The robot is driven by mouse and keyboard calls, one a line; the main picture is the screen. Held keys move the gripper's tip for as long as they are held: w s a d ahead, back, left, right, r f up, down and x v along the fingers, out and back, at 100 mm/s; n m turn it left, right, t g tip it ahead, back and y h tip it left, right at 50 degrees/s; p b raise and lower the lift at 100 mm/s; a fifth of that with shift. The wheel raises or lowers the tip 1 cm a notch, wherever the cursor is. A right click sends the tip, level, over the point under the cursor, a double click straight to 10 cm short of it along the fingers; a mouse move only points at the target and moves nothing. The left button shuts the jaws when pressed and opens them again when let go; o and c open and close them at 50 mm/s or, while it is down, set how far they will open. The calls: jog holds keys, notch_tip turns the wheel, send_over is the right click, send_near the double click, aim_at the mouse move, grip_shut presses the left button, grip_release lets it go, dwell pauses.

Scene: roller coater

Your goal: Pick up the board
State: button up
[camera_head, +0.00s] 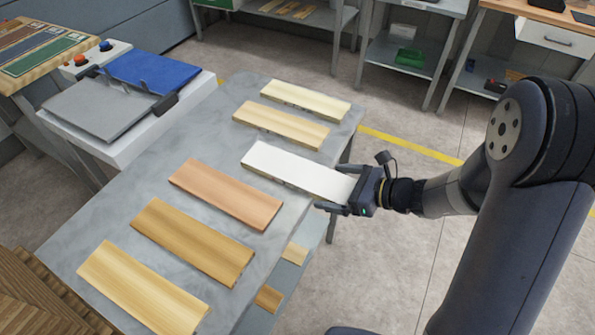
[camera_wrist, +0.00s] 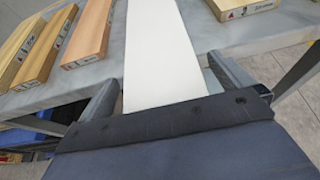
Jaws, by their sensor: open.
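Several boards lie in a row on a grey table (camera_head: 150,228). The white board (camera_head: 297,171) extends past the right edge of the table toward my gripper (camera_head: 338,198). My gripper is open, with its two fingers on either side of the white board's near end. In the wrist view, the white board (camera_wrist: 160,55) runs away from the gripper between the fingers. I cannot tell whether the fingers touch its sides. The other boards are a reddish one (camera_head: 226,193), a brown one (camera_head: 192,240), a light yellow one (camera_head: 142,287), a tan one (camera_head: 281,125) and a pale one (camera_head: 305,101).
A white machine with a blue panel (camera_head: 152,70) and grey panel (camera_head: 98,108) stands left of the table. Dark brown slats (camera_head: 45,295) are at the lower left. Shelves with a green bin (camera_head: 409,58) stand at the back.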

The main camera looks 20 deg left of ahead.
jog(key=c, duration=1.3)
jog(key=shift+o, duration=0.2)
jog(key=shift+r, duration=0.2)
